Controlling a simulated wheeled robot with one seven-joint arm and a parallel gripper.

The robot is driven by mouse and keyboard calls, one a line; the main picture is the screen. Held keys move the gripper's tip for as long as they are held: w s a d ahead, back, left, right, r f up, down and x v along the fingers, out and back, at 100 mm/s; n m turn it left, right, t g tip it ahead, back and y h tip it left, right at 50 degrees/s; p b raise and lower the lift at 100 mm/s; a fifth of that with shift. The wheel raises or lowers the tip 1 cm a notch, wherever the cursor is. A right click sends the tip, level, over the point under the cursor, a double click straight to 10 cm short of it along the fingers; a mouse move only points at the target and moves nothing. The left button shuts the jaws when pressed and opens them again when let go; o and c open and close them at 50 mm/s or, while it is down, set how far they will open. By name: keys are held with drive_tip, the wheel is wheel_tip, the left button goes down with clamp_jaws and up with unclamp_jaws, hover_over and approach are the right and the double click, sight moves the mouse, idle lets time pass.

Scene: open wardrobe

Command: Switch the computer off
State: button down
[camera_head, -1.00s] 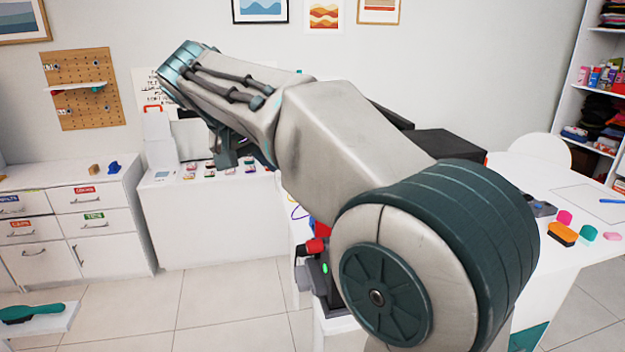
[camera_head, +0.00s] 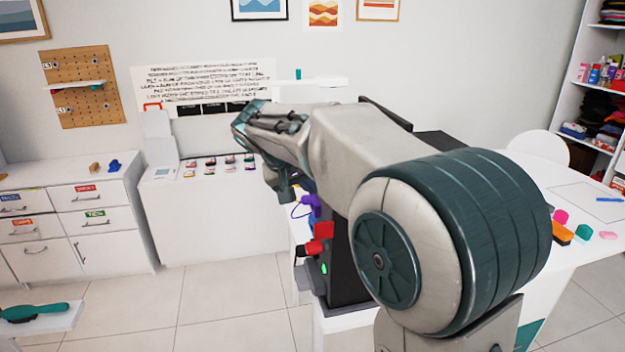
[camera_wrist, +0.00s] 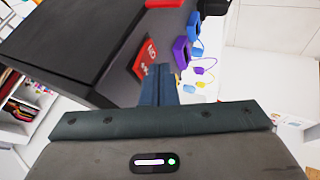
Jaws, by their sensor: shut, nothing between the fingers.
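A dark box-shaped case (camera_head: 346,268), which I take to be the computer, stands on a white surface partly behind my arm. Red parts (camera_head: 322,231) and a small green spot (camera_head: 324,268) show at its left side. In the wrist view a large dark case (camera_wrist: 75,45) fills the upper left, with a red tag (camera_wrist: 145,60) bearing white marks at its edge. My gripper (camera_wrist: 160,72) is shut and empty, its fingertips just right of the red tag; contact cannot be told. In the head view my gripper (camera_head: 285,190) is above and left of the case. No power switch can be made out for certain.
Purple (camera_wrist: 181,52) and blue (camera_wrist: 196,28) looped items lie close right of my fingertips. A white table (camera_head: 575,205) with small coloured objects is at right, a white drawer cabinet (camera_head: 75,215) at left. The tiled floor (camera_head: 225,300) between is clear.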

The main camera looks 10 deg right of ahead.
drive_tip(key=shift+d, duration=0.2)
drive_tip(key=shift+d+r, duration=0.1)
drive_tip(key=shift+d, duration=0.3)
drive_tip(key=shift+r, duration=0.15)
drive_tip(key=shift+d+r, duration=0.1)
drive_tip(key=shift+r, duration=0.6)
drive_tip(key=shift+a, duration=0.2)
